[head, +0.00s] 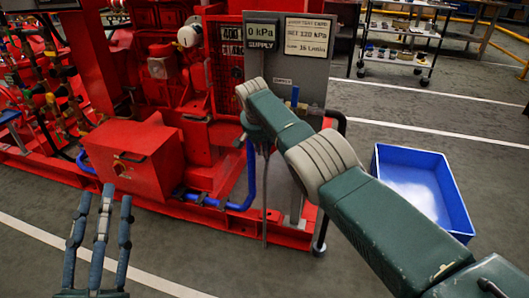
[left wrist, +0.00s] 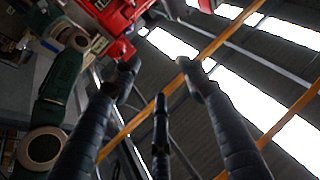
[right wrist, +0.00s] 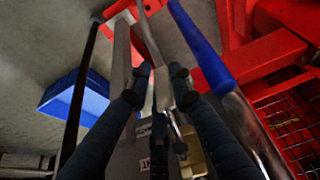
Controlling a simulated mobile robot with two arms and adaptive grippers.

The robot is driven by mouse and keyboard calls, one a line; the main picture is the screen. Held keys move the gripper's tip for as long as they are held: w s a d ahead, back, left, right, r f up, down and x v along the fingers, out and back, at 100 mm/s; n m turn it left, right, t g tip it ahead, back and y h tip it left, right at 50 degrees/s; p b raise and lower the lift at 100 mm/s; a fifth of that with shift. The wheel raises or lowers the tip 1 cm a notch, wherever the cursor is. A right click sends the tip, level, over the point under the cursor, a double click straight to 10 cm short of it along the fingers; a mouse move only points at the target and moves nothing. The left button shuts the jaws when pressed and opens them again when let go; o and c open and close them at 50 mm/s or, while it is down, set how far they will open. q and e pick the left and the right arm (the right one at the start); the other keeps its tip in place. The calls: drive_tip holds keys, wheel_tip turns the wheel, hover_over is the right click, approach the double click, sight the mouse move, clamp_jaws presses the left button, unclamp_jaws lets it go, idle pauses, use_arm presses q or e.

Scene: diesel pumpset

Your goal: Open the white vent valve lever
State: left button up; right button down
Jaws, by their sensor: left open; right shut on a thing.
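My right gripper (head: 256,137) is at the lower left of the grey gauge panel (head: 314,75), above a thin upright pipe (head: 265,205). In the right wrist view, its fingers (right wrist: 160,85) are drawn close together, shut on what I take for the white vent valve lever. The fingers and wrist hide the lever, so I cannot tell its angle. My left gripper (head: 100,200) is open and empty in front of the red box (head: 135,160). In the left wrist view, its fingers (left wrist: 163,85) are spread with nothing between them.
The supply display (head: 262,33) reads 0 kPa. A small blue handle (head: 295,97) stands on the panel's lower right. A blue pipe (head: 240,205) runs low along the red pumpset. A blue bin (head: 463,215) is on the floor at right. The front left floor is clear.

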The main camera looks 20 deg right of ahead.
use_arm(q)
drive_tip(key=shift+s+r+t, duration=0.4)
drive_tip(key=shift+r+t, duration=0.1)
drive_tip(key=shift+r, duration=0.2)
use_arm(e)
drive_tip(key=shift+s+f, duration=0.35)
drive_tip(key=shift+f, duration=0.1)
use_arm(q)
drive_tip(key=shift+s+r, duration=0.1)
drive_tip(key=shift+r, duration=0.05)
use_arm(e)
drive_tip(key=c, duration=1.7)
unclamp_jaws()
drive_tip(key=shift+w+r, duration=0.1)
drive_tip(key=shift+r, duration=0.1)
use_arm(q)
drive_tip(key=shift+r, duration=0.1)
use_arm(e)
drive_tip(key=shift+r, duration=0.15)
